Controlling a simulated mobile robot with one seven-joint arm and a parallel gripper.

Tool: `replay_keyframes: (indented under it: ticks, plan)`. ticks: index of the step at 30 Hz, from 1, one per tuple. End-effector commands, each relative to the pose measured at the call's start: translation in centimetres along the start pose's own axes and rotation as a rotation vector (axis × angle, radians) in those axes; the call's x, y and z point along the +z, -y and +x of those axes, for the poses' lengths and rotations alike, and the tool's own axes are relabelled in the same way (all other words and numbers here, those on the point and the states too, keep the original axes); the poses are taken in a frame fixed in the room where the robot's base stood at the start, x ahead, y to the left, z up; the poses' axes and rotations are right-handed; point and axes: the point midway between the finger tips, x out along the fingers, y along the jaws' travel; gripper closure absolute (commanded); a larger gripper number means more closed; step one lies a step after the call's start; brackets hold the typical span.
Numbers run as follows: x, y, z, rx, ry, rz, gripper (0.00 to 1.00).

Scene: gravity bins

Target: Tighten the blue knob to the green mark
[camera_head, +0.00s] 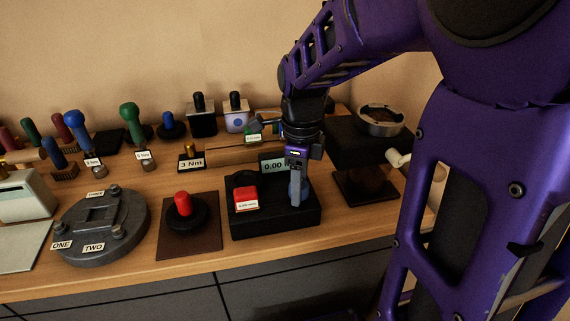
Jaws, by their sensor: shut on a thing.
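The blue knob (305,189) is on the right part of a black box (275,220) near the table's front. My gripper (298,197) points down over the box and is shut on the blue knob, hiding most of it. The box also carries a small display (273,165) that reads about 0.00 and a red block (246,197) with a label too small to read. I cannot make out a green mark on or around the knob; my gripper covers that area.
Left of the box, a red-knobbed black base (184,209) sits on a brown mat. A grey round plate (98,232) with labels lies farther left. A black device with a round metal top (379,121) stands close on the right. Several handled tools line the back.

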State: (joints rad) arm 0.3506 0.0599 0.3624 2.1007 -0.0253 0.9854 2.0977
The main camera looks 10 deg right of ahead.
Motion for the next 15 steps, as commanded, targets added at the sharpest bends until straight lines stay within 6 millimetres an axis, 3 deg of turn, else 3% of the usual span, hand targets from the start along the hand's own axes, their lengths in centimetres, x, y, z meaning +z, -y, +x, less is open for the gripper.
replay_keyframes:
  ticks: [9, 15]
  plan:
    - [0.02, 0.01, 0.16, -0.001, 0.001, 0.373, 1.00]
    - [0.00, 0.00, 0.09, 0.000, 0.001, 0.417, 1.00]
